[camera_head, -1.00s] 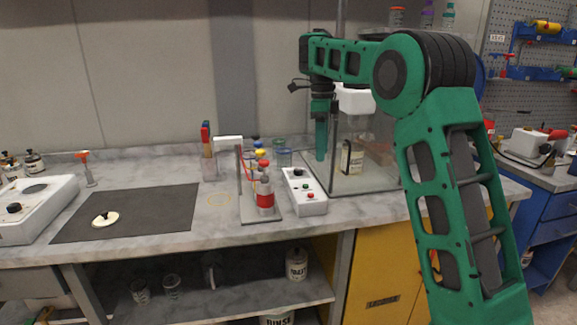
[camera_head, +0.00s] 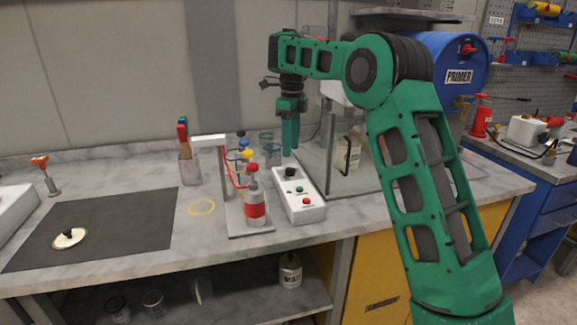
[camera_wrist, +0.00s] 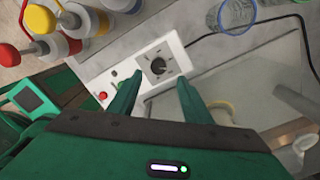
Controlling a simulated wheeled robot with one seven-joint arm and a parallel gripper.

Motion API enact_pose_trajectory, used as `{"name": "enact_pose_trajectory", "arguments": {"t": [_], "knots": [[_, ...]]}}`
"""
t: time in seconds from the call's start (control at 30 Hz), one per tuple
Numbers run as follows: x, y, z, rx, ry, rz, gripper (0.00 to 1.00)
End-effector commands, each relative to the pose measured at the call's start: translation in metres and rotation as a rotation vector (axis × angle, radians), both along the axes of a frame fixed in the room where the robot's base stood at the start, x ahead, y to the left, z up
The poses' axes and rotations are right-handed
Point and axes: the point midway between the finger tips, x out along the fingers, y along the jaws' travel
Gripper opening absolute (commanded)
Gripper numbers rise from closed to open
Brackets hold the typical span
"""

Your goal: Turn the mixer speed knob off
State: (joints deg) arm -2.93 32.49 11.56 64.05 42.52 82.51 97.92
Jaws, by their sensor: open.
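A white control box (camera_head: 298,197) lies on the bench, with a black knob (camera_head: 291,172) at its far end and a green and a red button nearer the front. The wrist view shows the black knob (camera_wrist: 158,66) on a dial with marks around it, just beyond my fingertips. My gripper (camera_head: 289,150) points down above the knob end of the box. In the wrist view its two green fingers (camera_wrist: 155,88) are apart with nothing between them. I cannot tell the exact height of the fingertips above the knob.
A stand with red, yellow and blue-capped bottles (camera_head: 254,200) is just left of the box. A clear-walled enclosure (camera_head: 345,180) stands close on the right. A dark mat (camera_head: 100,230) lies at left.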

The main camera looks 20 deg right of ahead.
Motion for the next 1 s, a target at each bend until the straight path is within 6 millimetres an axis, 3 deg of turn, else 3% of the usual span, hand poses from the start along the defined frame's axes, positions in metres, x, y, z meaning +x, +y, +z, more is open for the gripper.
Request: {"name": "enact_pose_trajectory", "arguments": {"t": [0.2, 0.4, 0.83, 1.0], "knots": [[-0.001, 0.004, -0.039, 0.001, 0.002, 0.005, 0.45], [-0.002, 0.005, -0.063, 0.0, 0.001, 0.005, 0.45], [-0.002, 0.007, -0.072, 0.0, 0.0, 0.006, 0.45], [-0.002, 0.006, -0.072, 0.0, -0.002, 0.006, 0.07]]}}
